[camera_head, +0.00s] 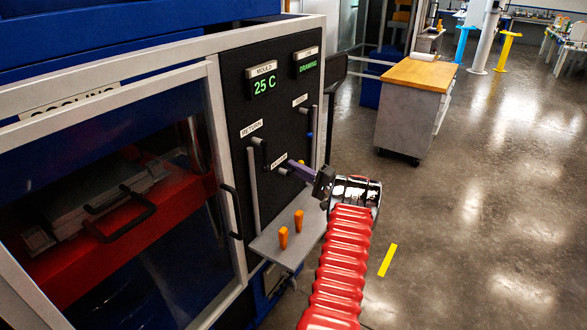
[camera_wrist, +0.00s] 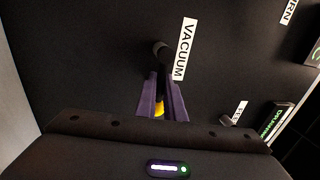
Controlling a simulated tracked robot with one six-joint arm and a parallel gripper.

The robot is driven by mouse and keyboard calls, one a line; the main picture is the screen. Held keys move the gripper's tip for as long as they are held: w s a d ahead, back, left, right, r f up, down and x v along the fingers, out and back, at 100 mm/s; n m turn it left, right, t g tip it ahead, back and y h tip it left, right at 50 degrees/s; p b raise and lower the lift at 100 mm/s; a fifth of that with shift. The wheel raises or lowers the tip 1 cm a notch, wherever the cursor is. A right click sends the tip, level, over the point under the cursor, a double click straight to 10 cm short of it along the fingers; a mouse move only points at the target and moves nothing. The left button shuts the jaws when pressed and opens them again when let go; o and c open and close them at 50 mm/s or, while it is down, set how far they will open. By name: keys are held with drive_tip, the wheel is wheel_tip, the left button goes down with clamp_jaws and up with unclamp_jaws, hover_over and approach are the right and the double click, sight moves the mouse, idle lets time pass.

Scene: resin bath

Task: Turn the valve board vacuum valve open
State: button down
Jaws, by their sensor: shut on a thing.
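The vacuum valve is on the black valve board (camera_head: 232,109), beside the white VACUUM label (camera_wrist: 185,48). In the wrist view its dark rounded handle (camera_wrist: 160,48) runs from the board down between my jaws. My gripper (camera_wrist: 161,84) has purple fingers, one on each side of the handle, and is shut on it. A small yellow patch (camera_wrist: 158,109) shows between the fingers; I cannot tell what it belongs to. In the head view my gripper (camera_head: 291,164) reaches the board from the right, and its fingers hide most of the handle.
The board has a RETURN valve (camera_head: 259,153) at left and another valve at upper right. A display (camera_head: 264,83) reads 25 C. A wooden-topped cabinet (camera_head: 412,105) stands right, with open floor around.

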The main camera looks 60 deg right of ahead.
drive_tip(key=shift+w+a+f, duration=0.15)
drive_tip(key=shift+w+a, duration=0.05)
drive_tip(key=shift+a, duration=0.15)
drive_tip(key=c, duration=2.1)
unclamp_jaws()
drive_tip(key=shift+o, duration=1.3)
drive_tip(key=shift+s+d, duration=0.15)
drive_tip(key=shift+s, duration=0.1)
drive_tip(key=s+f, duration=0.2)
drive_tip(key=s, duration=1.1)
drive_tip(key=shift+s+f, duration=0.2)
drive_tip(key=shift+f, duration=0.1)
